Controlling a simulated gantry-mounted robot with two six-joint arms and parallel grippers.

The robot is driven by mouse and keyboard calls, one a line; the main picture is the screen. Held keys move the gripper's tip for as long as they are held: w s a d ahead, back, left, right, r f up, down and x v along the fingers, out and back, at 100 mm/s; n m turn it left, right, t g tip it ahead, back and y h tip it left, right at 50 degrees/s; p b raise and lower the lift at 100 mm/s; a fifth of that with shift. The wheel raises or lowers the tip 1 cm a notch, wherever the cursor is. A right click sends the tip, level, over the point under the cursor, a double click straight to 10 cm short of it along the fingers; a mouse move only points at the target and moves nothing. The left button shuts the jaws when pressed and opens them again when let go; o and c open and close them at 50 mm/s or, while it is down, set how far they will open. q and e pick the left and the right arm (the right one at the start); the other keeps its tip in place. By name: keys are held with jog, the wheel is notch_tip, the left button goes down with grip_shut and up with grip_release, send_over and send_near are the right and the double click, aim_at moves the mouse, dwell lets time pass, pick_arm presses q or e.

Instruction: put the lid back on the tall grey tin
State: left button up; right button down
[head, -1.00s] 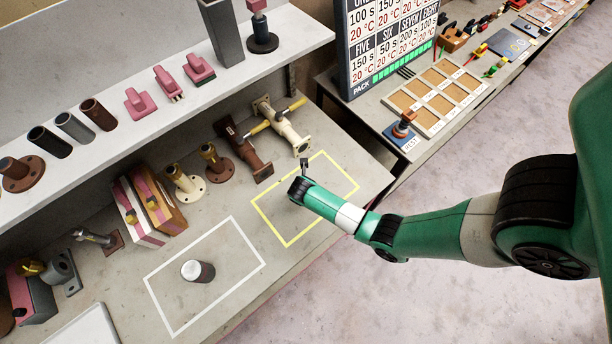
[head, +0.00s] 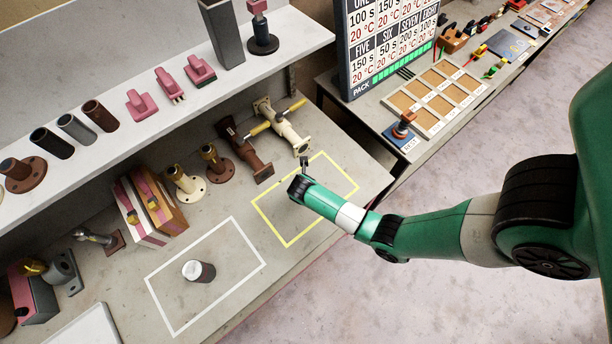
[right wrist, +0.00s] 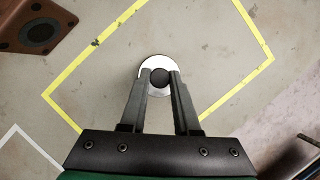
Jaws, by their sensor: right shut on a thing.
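In the right wrist view my right gripper (right wrist: 159,75) is shut on the dark knob of a round lid (right wrist: 147,88) with a pale rim. The lid is over the yellow-outlined area; I cannot tell whether it touches the table. In the head view the wrist of my right gripper (head: 298,188) hides the fingers and lid. A tall grey square container (head: 222,38) stands on the shelf. My left gripper is not in view.
Flanged pipe pieces (head: 246,155) line the back of the table beyond the yellow outline (head: 268,219). The shelf (head: 130,75) above holds dark tubes and pink parts. The white outline (head: 160,301) has free room around the cylinder. A side bench (head: 455,130) stands at right.

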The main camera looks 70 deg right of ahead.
jog(key=s+a+r+p, duration=0.2)
jog(key=s+r, duration=0.3)
jog(key=s, duration=0.1)
jog(key=s+a+r+p, duration=0.2)
jog(key=s+r, duration=0.4)
jog(key=s, duration=0.1)
jog(key=shift+a+r+p, duration=0.3)
jog(key=shift+p, duration=0.1)
jog(key=shift+s, duration=0.1)
